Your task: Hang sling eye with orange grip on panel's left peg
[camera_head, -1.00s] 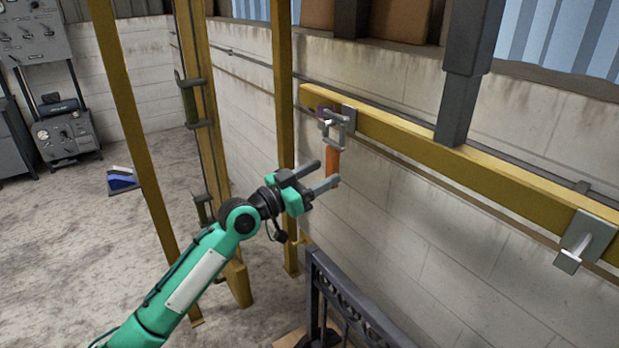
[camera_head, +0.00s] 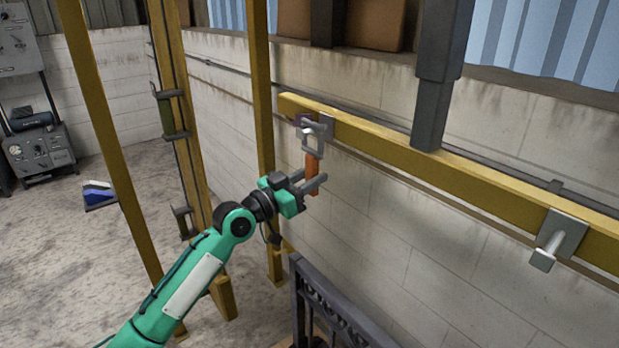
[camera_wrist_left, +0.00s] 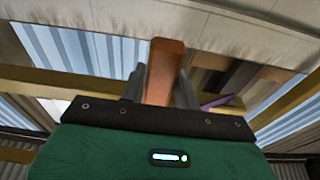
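The sling eye (camera_head: 313,137) is a grey frame with an orange grip (camera_head: 312,174) below it. It is at the left peg by the grey plate near the left end of the yellow beam, and the grip points down. The frame appears to be around the peg. My left gripper (camera_head: 313,177) has its fingers on both sides of the orange grip and appears shut on it. In the left wrist view the orange grip (camera_wrist_left: 164,72) stands between the two fingers, tilted slightly. The right peg (camera_head: 548,252), on its own grey plate, is empty. My right gripper is not in view.
The yellow beam (camera_head: 400,147) runs along the block wall, with a dark post (camera_head: 435,90) in front. Yellow uprights (camera_head: 261,130) stand left of the beam. A dark metal frame (camera_head: 330,305) is below the beam. Open floor lies at left.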

